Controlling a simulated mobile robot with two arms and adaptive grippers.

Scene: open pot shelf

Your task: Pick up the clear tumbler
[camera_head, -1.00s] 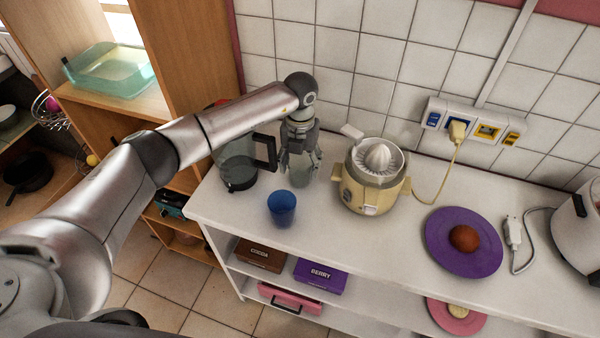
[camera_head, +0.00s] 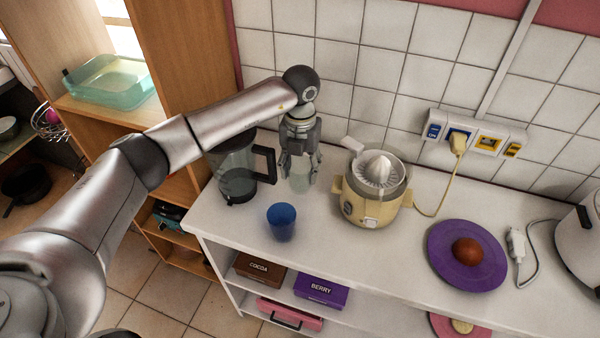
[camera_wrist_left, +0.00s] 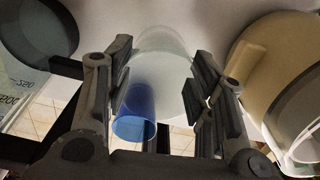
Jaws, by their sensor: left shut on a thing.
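The clear tumbler (camera_head: 299,180) is a pale, see-through cup near the back of the white counter, between the glass jug and the juicer. My left gripper (camera_head: 299,168) points down and is shut on the tumbler from above, with a finger on each side. In the left wrist view the tumbler (camera_wrist_left: 165,70) shows between the two dark fingers (camera_wrist_left: 162,92). I cannot tell whether its base touches the counter. My right gripper is not in view.
A blue cup (camera_head: 282,222) stands just in front of the tumbler. A jug with a black handle (camera_head: 238,180) is close on the left. A yellow juicer (camera_head: 370,203) is close on the right. A purple plate (camera_head: 440,275) lies farther right. A tiled wall (camera_head: 350,60) is behind.

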